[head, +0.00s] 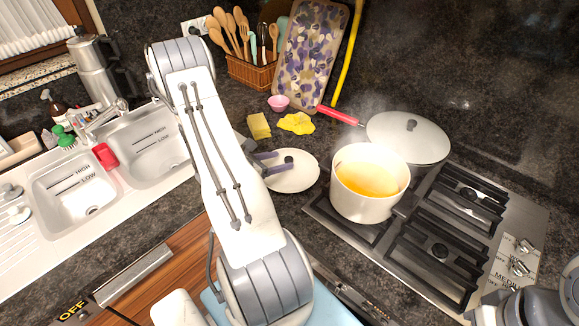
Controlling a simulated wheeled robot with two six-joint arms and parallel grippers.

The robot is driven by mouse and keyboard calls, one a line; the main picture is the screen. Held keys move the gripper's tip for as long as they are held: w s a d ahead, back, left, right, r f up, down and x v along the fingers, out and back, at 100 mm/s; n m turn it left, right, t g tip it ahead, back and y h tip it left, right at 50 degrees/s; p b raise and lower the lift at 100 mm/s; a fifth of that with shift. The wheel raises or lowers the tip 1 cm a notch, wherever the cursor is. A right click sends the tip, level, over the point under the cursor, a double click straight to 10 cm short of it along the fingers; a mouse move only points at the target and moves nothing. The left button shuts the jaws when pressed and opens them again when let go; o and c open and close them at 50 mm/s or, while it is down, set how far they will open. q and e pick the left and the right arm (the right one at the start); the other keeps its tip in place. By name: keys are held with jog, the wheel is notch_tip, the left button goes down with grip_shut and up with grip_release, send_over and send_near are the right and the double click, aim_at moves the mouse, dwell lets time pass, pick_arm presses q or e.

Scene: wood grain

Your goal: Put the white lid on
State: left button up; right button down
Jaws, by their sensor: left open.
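The white lid (299,178) with a dark knob lies on the dark counter, left of the stove. My left gripper (277,160) is open at the lid's left side, with its fingers over the lid near the knob. Whether the fingers touch the knob cannot be told, and my arm hides the lid's left edge. My right gripper is not in view.
The gas stove (450,225) has bare black grates at front and right. A utensil basket (250,74) stands at the back. A double sink (85,190) is at left.

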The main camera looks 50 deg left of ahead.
aim_at(289, 158)
pick_arm(q)
jog(key=p+x, duration=0.2)
jog(key=x, duration=0.2)
jog(key=shift+f, duration=0.2)
jog(key=shift+w+a+f, duration=0.1)
jog(key=shift+w+f, duration=0.25)
jog(key=shift+w, duration=0.1)
grip_shut()
